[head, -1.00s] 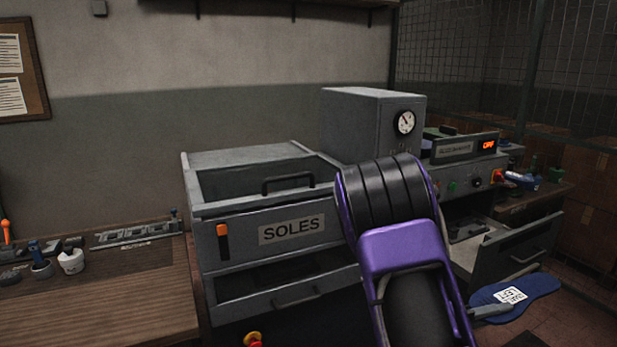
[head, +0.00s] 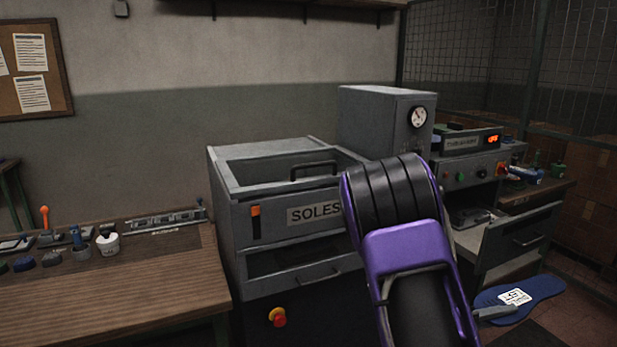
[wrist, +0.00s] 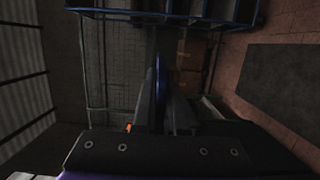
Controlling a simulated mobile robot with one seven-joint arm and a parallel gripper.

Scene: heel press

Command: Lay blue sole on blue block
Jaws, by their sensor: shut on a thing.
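The blue sole (head: 530,291), with a white printed label, is at the lower right of the head view, held out over the floor. My gripper (head: 490,312) is shut on one end of it. In the wrist view the sole (wrist: 160,74) shows edge-on as a thin blue strip between the fingers of my gripper (wrist: 162,108). I cannot make out the blue block for sure; small blue things (head: 527,176) stand on the bench at the right, partly hidden.
A grey cabinet marked SOLES (head: 285,216) stands in the middle. A grey press with a gauge (head: 418,117) and an open drawer front (head: 521,240) is behind my arm. A wooden bench (head: 120,291) with tools is at the left. A mesh fence is at the back right.

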